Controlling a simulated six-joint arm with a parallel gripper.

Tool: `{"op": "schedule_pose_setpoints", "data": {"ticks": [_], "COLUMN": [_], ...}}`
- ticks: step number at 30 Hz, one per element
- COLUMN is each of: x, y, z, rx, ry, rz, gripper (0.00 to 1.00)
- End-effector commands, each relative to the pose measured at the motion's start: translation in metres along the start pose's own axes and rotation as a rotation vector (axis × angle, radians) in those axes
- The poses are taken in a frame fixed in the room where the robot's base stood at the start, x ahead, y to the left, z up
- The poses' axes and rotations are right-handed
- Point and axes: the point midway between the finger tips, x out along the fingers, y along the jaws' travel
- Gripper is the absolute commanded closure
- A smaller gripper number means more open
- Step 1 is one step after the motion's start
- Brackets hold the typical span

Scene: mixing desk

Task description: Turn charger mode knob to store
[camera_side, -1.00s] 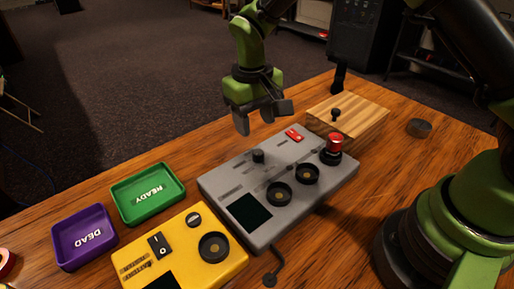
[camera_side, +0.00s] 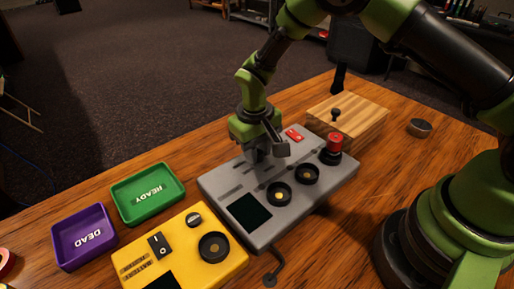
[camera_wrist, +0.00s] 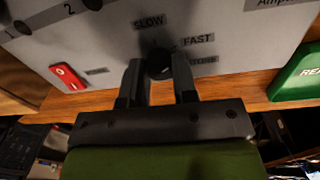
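The charger is a grey box (camera_side: 318,193) on the wooden desk, with its mode knob (camera_wrist: 158,64) near the back edge. The knob is small, round and dark. In the wrist view, SLOW (camera_wrist: 149,21) and FAST (camera_wrist: 198,39) labels lie around it, and another label (camera_wrist: 203,60) beside it is partly unreadable. My gripper (camera_wrist: 160,72) points down at the knob, one finger on each side. In the side view my gripper (camera_side: 265,155) hides the knob. The pointer direction cannot be made out.
A red switch (camera_side: 294,135) and a red-topped button (camera_side: 334,143) are on the charger. A wooden box (camera_side: 352,118) stands behind it. A yellow meter (camera_side: 188,240), green READY tray (camera_side: 148,192) and purple DEAD tray (camera_side: 83,236) are to the left.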

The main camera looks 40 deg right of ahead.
Motion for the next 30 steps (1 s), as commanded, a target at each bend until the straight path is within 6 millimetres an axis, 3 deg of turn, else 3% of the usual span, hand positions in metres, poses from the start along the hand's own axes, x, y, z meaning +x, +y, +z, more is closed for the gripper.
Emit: {"op": "schedule_pose_setpoints", "data": {"ticks": [14,30], "x": [-0.0004,-0.0003], "y": [0.0,0.0013], "z": [0.0,0.0], "rx": [0.073,0.528], "ry": [-0.004,-0.028], "rz": [0.0,0.002], "gripper": [0.97,0.97]}}
